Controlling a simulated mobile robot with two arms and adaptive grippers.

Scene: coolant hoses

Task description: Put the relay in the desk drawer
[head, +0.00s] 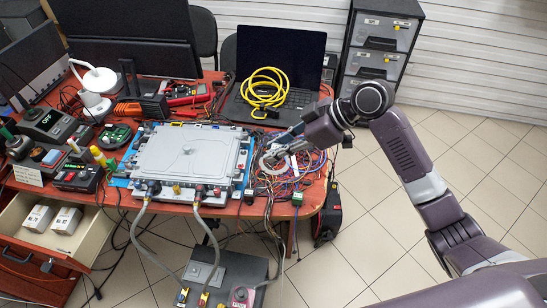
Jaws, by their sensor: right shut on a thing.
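The desk drawer (20,206) is pulled open at the lower left, below the desk top. Two white box-shaped things, one on the left (39,218) and one on the right (67,221), lie in it, with bare floor in front of them. My right gripper (272,158) is low over the tangle of wires at the right end of the desk. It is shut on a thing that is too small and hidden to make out. I cannot pick out the relay for certain. My left gripper is not in view.
A large grey metal unit (190,153) with hoses fills the desk's middle. A laptop (279,62) with a yellow cable coil (264,90) stands behind. Meters and tools crowd the left side. A grey case (225,270) stands on the floor below. Tiled floor at right is clear.

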